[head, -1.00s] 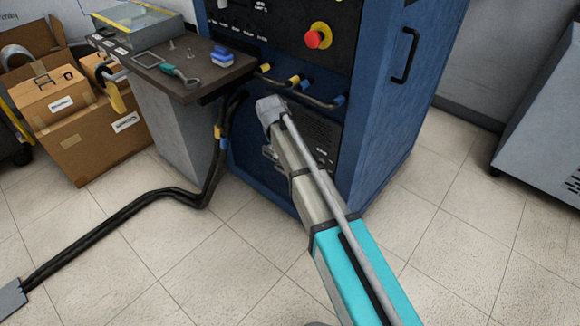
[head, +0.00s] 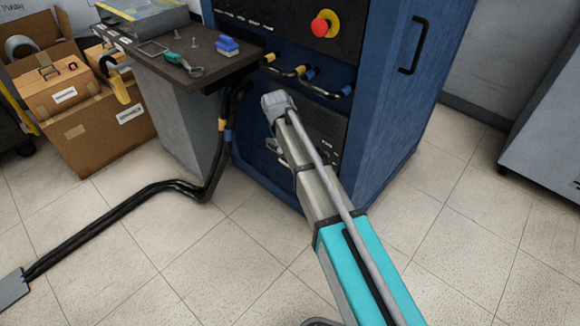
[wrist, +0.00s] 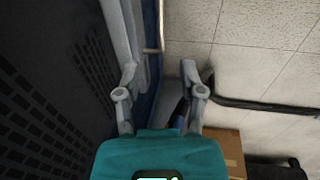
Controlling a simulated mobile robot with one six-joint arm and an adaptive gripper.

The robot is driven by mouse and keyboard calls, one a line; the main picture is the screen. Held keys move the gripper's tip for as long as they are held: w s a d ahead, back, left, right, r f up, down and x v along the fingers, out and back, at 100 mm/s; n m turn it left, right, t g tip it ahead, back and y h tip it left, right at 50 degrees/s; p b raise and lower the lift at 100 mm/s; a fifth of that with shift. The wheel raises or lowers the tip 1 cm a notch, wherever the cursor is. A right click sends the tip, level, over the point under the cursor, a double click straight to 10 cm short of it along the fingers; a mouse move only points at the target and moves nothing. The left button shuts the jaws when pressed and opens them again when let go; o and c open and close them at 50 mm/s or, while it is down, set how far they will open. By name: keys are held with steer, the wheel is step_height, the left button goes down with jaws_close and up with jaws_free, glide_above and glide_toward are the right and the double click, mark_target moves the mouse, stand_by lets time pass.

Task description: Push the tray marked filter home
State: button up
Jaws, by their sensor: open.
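No label reading "filter" is legible, so I cannot tell which part is that tray. The blue cabinet (head: 385,140) has a dark vented front panel (head: 325,125) low down, partly hidden behind my arm. Small pale parts (head: 273,145) show just left of my arm, too small to identify. In the wrist view my gripper (wrist: 160,72) is open and empty, its two grey fingers apart. A dark vented surface (wrist: 50,90) fills the left, with a pale grey bar (wrist: 117,40) along its edge by the left finger. I cannot tell whether they touch. The head view hides the fingers.
A bench (head: 178,72) with a blue brush-like item (head: 227,46) and tools stands left of the cabinet. Black cables (head: 120,215) run from the cabinet across the floor. Cardboard boxes (head: 95,135) stand left. A grey unit (head: 545,135) stands right, with clear floor between.

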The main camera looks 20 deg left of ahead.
steer(key=shift+w+d+f+b, duration=0.15)
steer(key=shift+w+f+b, duration=0.2)
steer(key=shift+f+b, duration=1.5)
steer(key=shift+w+d+f+b, duration=0.1)
steer(key=shift+w+f+b, duration=0.2)
steer(key=shift+f+b, duration=1.55)
steer(key=shift+w+d+f+b, duration=0.15)
steer(key=shift+w+f+b, duration=0.2)
steer(key=shift+f+b, duration=1.5)
steer(key=shift+f, duration=0.1)
steer(key=shift+c, duration=0.2)
jaws_close()
